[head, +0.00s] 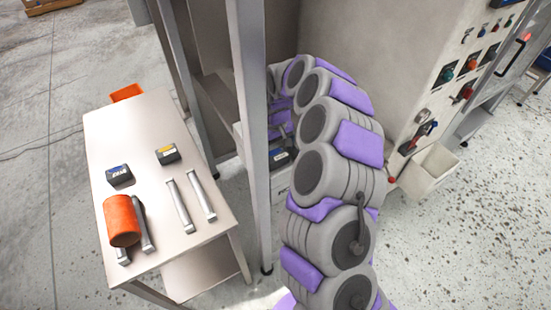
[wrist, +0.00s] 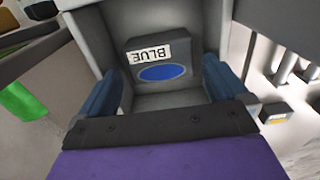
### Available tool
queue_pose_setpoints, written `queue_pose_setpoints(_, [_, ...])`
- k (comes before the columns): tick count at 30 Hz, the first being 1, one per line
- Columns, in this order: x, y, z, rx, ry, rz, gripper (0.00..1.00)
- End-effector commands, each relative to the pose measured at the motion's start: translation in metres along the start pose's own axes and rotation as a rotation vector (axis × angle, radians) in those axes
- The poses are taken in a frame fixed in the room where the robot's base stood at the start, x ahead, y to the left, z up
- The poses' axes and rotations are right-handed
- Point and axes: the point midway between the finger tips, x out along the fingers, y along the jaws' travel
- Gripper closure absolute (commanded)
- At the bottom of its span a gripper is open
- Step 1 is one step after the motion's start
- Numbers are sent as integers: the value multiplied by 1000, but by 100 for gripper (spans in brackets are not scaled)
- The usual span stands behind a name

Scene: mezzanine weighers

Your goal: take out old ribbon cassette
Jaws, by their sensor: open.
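A dark cassette (wrist: 158,68) with a white label reading BLUE and a blue oval sits in a grey recess in the wrist view. The label appears upside down. My gripper (wrist: 162,72) is open, with one blue finger on each side of the cassette. I cannot tell whether the fingers touch it. In the head view my arm reaches in behind a grey post and hides most of the gripper. On the steel table lie a dark cassette with a blue mark (head: 119,175) and a dark cassette with a yellow mark (head: 168,154).
The steel table (head: 110,135) also holds an orange cylinder (head: 121,221) and several metal bars (head: 180,205). A grey post (head: 250,120) stands between table and arm. A control cabinet (head: 400,60) and a white bin (head: 425,175) are at right. An orange bin (head: 126,92) stands behind the table.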

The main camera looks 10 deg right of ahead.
Motion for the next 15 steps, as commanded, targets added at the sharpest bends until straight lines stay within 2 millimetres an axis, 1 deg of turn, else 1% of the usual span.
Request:
queue_pose_setpoints(6, [33,-1,-2,-2,-6,0,0])
queue_pose_setpoints(9, [43,-1,-2,0,-2,0,0])
queue_pose_setpoints(15, [45,0,-2,0,0,1,0])
